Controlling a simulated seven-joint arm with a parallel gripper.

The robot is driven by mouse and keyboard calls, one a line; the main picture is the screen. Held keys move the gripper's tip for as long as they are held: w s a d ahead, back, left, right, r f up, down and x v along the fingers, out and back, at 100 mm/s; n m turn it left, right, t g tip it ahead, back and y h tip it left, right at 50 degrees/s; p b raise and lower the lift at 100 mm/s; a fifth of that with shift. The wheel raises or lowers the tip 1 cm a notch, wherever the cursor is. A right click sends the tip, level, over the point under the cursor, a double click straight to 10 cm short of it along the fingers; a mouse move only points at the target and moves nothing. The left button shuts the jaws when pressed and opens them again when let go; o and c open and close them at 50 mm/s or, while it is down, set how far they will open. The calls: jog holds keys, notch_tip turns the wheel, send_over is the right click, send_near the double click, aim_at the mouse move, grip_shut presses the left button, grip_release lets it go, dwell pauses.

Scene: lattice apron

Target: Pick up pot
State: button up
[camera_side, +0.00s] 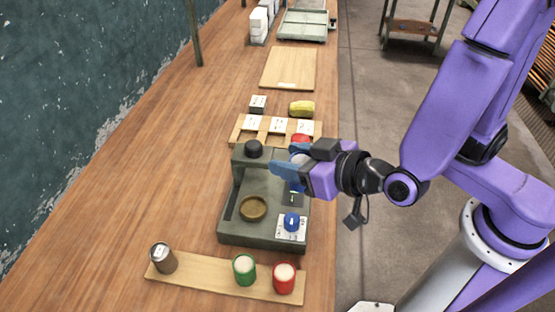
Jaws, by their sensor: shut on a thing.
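My gripper (282,158) is purple with blue-grey fingers and reaches in from the right, over the right rear part of a grey-green machine (229,222). It is shut on a pot (299,157), of which a pale top shows between the fingers. The fingers and gripper body hide most of this pot, and I cannot tell its height above the machine. A green pot (244,269) and a red pot (284,277), both with pale tops, stand upright on a wooden board (207,282) at the front.
The machine has a black knob (254,148), a round brown dish (253,208) and a blue knob (291,222). Behind it are a wooden rack (237,132) with white labels, a red item (300,139) and a yellow item (302,108). The table's left side is clear.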

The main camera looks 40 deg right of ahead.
jog(key=shift+s+d+r, duration=0.95)
jog(key=shift+s+d, duration=0.45)
jog(key=shift+s, duration=0.25)
jog(key=w+d+r+m+h, duration=0.1)
jog(key=w+d+m+h, duration=0.25)
jog(key=w+d, duration=0.6)
jog(key=w+d+r+m+h, duration=0.1)
jog(key=w+d+m+h, duration=0.4)
jog(key=d, duration=0.8)
jog(key=w+r+n+y, duration=0.1)
jog(key=w+n+y, duration=0.4)
jog(key=w, duration=0.4)
jog(key=shift+w+d+r+n+t, duration=0.2)
jog(key=shift+d+r+n+t, duration=0.1)
jog(key=shift+d+r+n, duration=0.1)
